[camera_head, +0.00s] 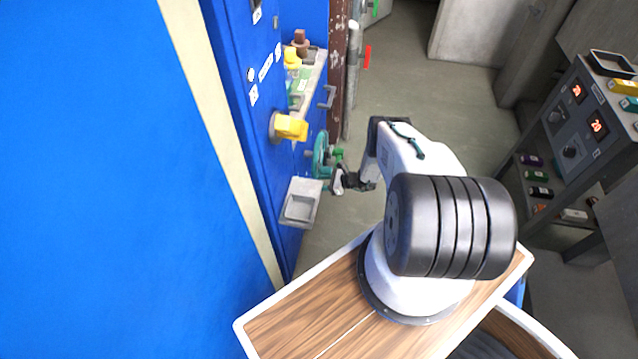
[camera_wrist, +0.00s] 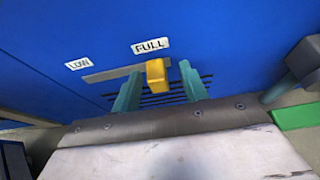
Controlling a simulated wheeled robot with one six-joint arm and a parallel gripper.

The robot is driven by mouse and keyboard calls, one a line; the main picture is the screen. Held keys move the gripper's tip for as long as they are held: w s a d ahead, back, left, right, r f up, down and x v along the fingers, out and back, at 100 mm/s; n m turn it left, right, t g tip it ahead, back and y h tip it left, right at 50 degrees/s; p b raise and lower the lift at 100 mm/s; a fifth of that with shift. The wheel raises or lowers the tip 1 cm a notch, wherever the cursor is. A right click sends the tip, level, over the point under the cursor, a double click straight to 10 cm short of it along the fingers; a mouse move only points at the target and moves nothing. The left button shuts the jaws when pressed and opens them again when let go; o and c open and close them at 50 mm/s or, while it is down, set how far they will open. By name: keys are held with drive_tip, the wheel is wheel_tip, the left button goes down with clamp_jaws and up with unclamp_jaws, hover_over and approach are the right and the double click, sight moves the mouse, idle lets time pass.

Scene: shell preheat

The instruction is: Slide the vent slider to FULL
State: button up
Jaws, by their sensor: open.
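In the wrist view the vent slider knob (camera_wrist: 156,73) is a yellow block on a grey slot (camera_wrist: 112,72) in a blue panel. The knob sits near the slot's right end, below the FULL label (camera_wrist: 150,45). The LOW label (camera_wrist: 77,64) is at the left end. My gripper (camera_wrist: 160,76) is open, with one teal finger on each side of the knob. In the head view my gripper (camera_head: 338,181) is low beside the blue cabinet; I cannot make out the slider there.
In the wrist view a dark fitting (camera_wrist: 300,62) and a green bar (camera_wrist: 297,117) are at the right. Grey floor (camera_head: 440,110) lies open behind my arm.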

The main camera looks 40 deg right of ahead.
drive_tip(key=v, duration=0.7)
drive_tip(key=shift+w, duration=0.1)
